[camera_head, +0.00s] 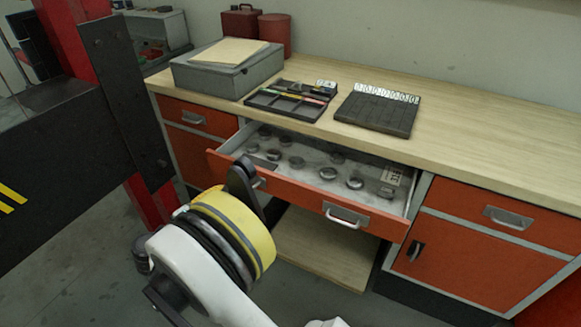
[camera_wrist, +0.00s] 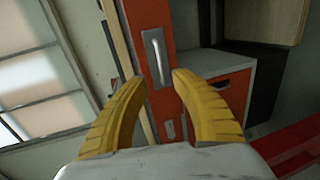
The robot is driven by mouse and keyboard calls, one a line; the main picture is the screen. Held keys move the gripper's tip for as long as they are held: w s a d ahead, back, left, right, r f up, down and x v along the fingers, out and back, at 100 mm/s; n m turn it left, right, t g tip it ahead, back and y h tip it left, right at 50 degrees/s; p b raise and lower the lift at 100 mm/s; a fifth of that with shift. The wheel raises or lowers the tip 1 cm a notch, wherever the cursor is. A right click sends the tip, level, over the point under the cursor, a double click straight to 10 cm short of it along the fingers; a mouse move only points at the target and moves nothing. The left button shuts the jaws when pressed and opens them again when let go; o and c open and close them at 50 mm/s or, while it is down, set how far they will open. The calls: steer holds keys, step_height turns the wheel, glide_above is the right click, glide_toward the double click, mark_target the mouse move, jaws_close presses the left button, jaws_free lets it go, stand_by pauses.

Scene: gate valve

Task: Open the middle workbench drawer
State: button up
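The middle workbench drawer (camera_head: 300,191) is pulled out, its orange front standing well clear of the bench. The drawer has a silver handle on the right of its front (camera_head: 345,217); a second handle on the left (camera_head: 259,183) is partly hidden by my arm. In the wrist view my gripper (camera_wrist: 156,78) is open, with its yellow fingers spread. An orange front with a silver handle (camera_wrist: 157,57) shows just beyond and between the fingertips. The fingers are not closed on the handle; I cannot tell whether they touch it.
Several round metal parts (camera_head: 297,162) lie in the drawer. The wooden worktop (camera_head: 470,140) holds a grey box (camera_head: 220,70), a black tray (camera_head: 292,100) and a dark board (camera_head: 378,110). A closed cabinet (camera_head: 460,257) stands right. A low wooden shelf (camera_head: 325,250) lies under the drawer.

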mark_target(241, 182)
steer(key=b+x, duration=0.1)
steer(key=x, duration=0.2)
steer(key=b+x, duration=0.1)
steer(key=x, duration=0.2)
steer(key=b+x, duration=0.1)
steer(key=x, duration=0.3)
steer(key=shift+w+a+f+b, duration=0.15)
steer(key=shift+a+b, duration=0.15)
steer(key=shift+b, duration=0.1)
steer(key=shift+c, duration=0.5)
jaws_close()
